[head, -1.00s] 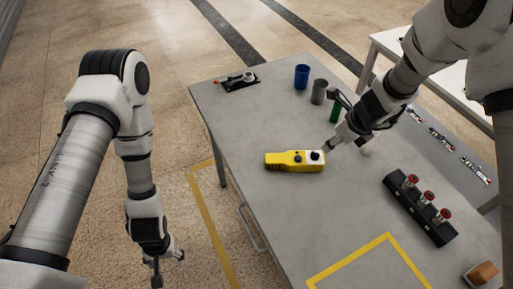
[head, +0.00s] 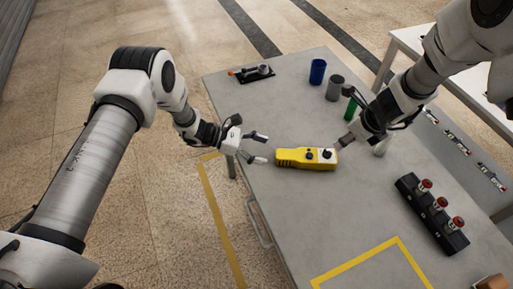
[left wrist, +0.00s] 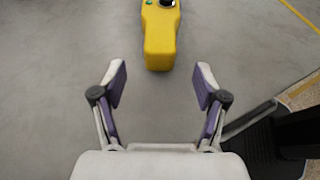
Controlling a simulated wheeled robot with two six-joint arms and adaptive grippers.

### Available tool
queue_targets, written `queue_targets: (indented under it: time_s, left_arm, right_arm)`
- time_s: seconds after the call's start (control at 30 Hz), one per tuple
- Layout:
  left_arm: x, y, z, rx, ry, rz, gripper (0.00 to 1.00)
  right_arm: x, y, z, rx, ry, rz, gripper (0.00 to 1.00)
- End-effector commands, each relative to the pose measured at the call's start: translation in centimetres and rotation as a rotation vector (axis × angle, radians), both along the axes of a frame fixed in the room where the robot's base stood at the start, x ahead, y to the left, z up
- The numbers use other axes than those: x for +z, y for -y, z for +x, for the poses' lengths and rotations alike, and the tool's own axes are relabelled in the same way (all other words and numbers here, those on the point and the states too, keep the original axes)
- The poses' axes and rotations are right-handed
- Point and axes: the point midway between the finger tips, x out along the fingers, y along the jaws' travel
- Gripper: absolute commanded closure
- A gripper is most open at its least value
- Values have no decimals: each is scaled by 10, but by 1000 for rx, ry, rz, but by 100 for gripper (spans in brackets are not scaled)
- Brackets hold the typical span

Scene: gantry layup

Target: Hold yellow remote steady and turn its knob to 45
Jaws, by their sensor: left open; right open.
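The yellow remote (head: 293,158) lies on the grey table with its dark knob (head: 327,154) on a pale panel at its right end. My left gripper (head: 262,148) is open and empty just left of the remote's plain end. In the left wrist view the remote (left wrist: 160,35) lies ahead of and between the spread fingers (left wrist: 160,85), apart from them. My right gripper (head: 341,143) is at the remote's knob end, close to it; its fingertips are small and I cannot tell whether they touch it.
A blue cup (head: 318,71), a grey cup (head: 334,88) and a green cylinder (head: 349,110) stand behind my right gripper. A black rack (head: 432,214) with red-topped items is at the right. A black tool holder (head: 256,74) sits at the far left corner. The table front is mostly clear.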

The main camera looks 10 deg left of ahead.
Motion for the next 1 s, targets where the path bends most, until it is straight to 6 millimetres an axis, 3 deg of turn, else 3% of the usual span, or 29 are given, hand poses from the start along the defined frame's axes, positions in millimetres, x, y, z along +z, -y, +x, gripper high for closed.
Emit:
queue_targets:
  time_s: [0.33,0.67,0.7,0.9,0.97,1.0]
  left_arm:
    - [-24,54,4,-3,-1,3,27]
    - [-28,63,6,0,-1,3,27]
    - [-28,63,6,0,-1,3,34]
    - [-28,63,6,0,-1,3,100]
    - [-28,63,6,0,0,3,100]
    - [-28,63,6,0,0,3,100]
  right_arm:
    - [0,0,0,0,0,0,58]
    - [0,0,0,0,0,0,58]
    - [0,0,0,1,0,0,58]
    - [0,0,0,0,0,0,58]
    - [0,0,0,0,0,0,58]
    - [0,0,0,2,0,-1,64]
